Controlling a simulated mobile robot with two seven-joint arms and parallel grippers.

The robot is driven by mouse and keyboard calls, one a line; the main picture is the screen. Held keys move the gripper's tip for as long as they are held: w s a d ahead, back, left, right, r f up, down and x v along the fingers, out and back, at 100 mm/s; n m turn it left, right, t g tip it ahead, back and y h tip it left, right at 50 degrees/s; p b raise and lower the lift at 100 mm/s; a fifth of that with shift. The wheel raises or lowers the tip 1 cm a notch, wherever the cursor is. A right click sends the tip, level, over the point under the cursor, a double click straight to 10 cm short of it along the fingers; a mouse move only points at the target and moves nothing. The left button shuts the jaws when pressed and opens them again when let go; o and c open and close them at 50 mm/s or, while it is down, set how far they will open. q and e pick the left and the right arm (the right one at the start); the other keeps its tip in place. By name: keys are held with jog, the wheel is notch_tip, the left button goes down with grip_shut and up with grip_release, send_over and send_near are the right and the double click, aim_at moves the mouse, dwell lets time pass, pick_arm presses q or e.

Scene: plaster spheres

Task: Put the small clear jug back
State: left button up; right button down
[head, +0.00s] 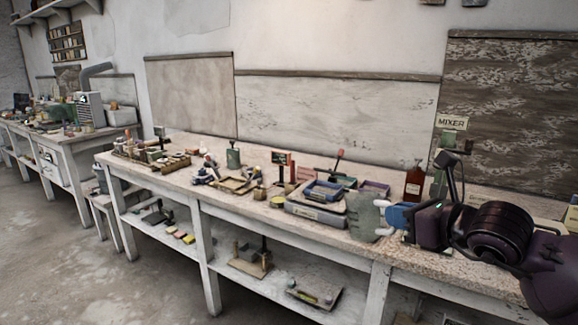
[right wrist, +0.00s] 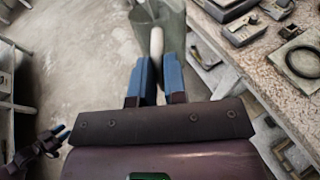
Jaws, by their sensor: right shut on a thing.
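The small clear jug (head: 366,216) is a grey-green, see-through vessel with a pale handle. In the head view it is in front of the bench's front edge, at the right. My right gripper (head: 398,217) is shut on its handle, with the blue fingers on either side of it. In the right wrist view the jug (right wrist: 160,28) is beyond the fingertips of the right gripper (right wrist: 157,80), and the pale handle runs between them. My left gripper (right wrist: 62,132) shows small at the lower left of the right wrist view; its jaw opening is unclear. The head view does not show it.
The long bench (head: 225,165) carries trays, small tools and a blue tray (head: 322,190). A brown bottle (head: 414,182) and a MIXER sign (head: 452,122) stand behind my right gripper. The lower shelf (head: 285,270) holds several items. Open floor (head: 70,255) lies in front.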

jog(key=s+a+f+n+g+y, duration=0.1)
jog(key=s+a+f+n+y, duration=0.1)
jog(key=s+a+f, duration=0.3)
jog(key=s+d+f+m+t+h+p, duration=0.1)
jog(key=s+d+f+m+h+p, duration=0.1)
jog(key=s+d+f, duration=0.4)
jog(key=s+f, duration=0.2)
jog(key=s, duration=0.1)
jog(key=shift+f+m+t+h, duration=0.15)
jog(key=shift+m+t+h, duration=0.15)
jog(key=shift+m+h, duration=0.1)
